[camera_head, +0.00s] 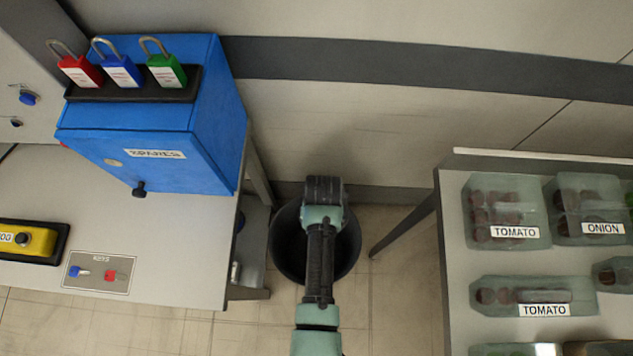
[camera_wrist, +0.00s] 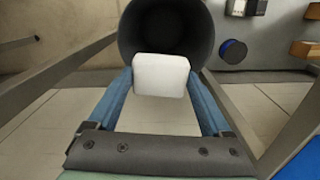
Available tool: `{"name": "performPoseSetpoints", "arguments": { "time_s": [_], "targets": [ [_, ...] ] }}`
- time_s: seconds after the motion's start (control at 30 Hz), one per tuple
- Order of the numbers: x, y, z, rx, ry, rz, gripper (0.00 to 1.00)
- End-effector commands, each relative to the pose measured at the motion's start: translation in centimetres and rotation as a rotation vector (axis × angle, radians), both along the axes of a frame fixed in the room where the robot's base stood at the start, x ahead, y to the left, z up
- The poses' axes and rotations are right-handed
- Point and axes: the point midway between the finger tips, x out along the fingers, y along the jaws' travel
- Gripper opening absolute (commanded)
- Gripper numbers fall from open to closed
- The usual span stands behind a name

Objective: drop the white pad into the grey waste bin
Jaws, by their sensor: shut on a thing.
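The white pad (camera_wrist: 161,75) is held between the two blue fingers of my gripper (camera_wrist: 160,82) in the wrist view. The gripper is shut on it. The dark grey waste bin (camera_head: 347,255) stands on the floor between the two tables in the head view. My gripper and arm are above the bin and hide part of it. The pad is hidden by my arm in the head view. In the wrist view the bin (camera_wrist: 135,45) opens just beyond the pad, and the pad overlaps its near rim in the picture.
A table (camera_head: 150,215) on the left bears a blue spares box (camera_head: 215,160) with red, blue and green padlocks on top. A table (camera_head: 455,270) on the right holds several crates labelled tomato and onion. A wall is behind the bin. Table legs stand on both sides.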

Motion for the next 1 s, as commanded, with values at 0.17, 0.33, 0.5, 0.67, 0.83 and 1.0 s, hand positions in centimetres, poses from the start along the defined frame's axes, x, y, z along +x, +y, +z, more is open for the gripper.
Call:
{"name": "performPoseSetpoints", "arguments": {
  "time_s": [0.17,0.33,0.5,0.67,0.83,1.0],
  "targets": [
    [0.4,0.0,-6.8,0.0,0.0,-0.04,0.31],
    [0.7,0.0,-11.5,0.0,-0.001,-0.078,0.31],
    [1.0,0.0,-15.4,0.001,-0.001,-0.11,0.31],
    [1.1,0.0,-17.5,0.001,0.0,-0.13,0.31],
    [1.2,0.1,-18.1,0.001,0.0,-0.139,0.31],
    [1.2,0.1,-18.9,0.001,0.0,-0.14,0.31]
  ]
}}
